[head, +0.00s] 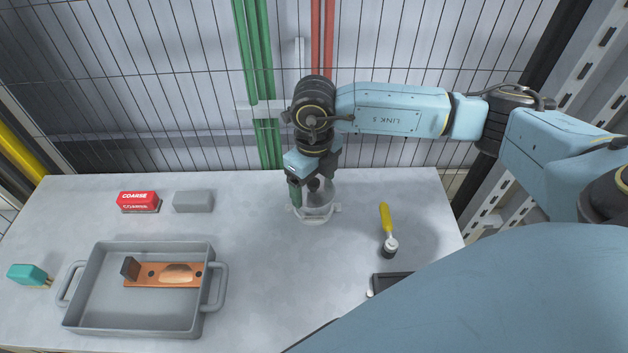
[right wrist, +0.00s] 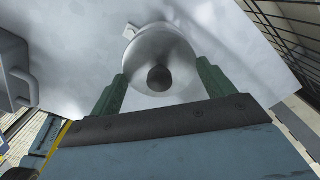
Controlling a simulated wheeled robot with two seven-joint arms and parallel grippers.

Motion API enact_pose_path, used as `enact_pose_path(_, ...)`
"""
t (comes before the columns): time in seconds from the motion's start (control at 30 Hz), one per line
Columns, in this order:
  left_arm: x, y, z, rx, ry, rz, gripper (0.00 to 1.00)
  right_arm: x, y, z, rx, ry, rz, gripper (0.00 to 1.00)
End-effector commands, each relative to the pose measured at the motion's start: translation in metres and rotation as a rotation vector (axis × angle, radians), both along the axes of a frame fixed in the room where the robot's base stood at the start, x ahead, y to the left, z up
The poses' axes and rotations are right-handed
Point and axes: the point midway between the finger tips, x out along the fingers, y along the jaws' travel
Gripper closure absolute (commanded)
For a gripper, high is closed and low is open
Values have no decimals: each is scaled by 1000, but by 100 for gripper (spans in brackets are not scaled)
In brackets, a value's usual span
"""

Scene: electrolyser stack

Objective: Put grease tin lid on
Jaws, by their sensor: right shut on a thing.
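The grease tin (head: 317,212) is a pale, round, see-through-looking vessel with small side tabs, standing near the back middle of the table. My right gripper (head: 312,190) points down at it, its green fingers on either side of the round top. In the right wrist view, the gripper (right wrist: 159,82) is shut on the lid (right wrist: 178,52), a round grey piece with a dark knob (right wrist: 159,78). The lid is over the tin; I cannot tell whether it rests on the rim or hangs just above. My left gripper is out of view.
A grey tray (head: 90,313) with a copper plate (head: 178,275) is at front left. A red COARSE block (head: 138,201), a grey block (head: 193,201) and a teal block (head: 28,274) lie nearby. A yellow-handled tool (head: 386,222) lies right of the tin. A mesh fence stands behind.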

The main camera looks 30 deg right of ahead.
Motion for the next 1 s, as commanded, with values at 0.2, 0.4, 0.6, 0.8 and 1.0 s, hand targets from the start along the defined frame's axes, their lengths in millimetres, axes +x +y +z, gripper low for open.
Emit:
enact_pose_path(0.2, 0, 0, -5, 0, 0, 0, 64, 0, 0, -6, 0, 0, 0, 41)
enact_pose_path(0.4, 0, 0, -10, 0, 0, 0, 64, 0, 0, -11, 0, 0, 0, 41)
enact_pose_path(0.6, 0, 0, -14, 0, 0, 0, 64, 0, 0, -16, 1, 0, 0, 41)
enact_pose_path(0.8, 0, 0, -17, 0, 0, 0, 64, 0, 0, -20, 0, 0, 0, 41)
enact_pose_path(1.0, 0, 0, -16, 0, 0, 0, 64, 0, 0, -19, 0, 0, 0, 10)
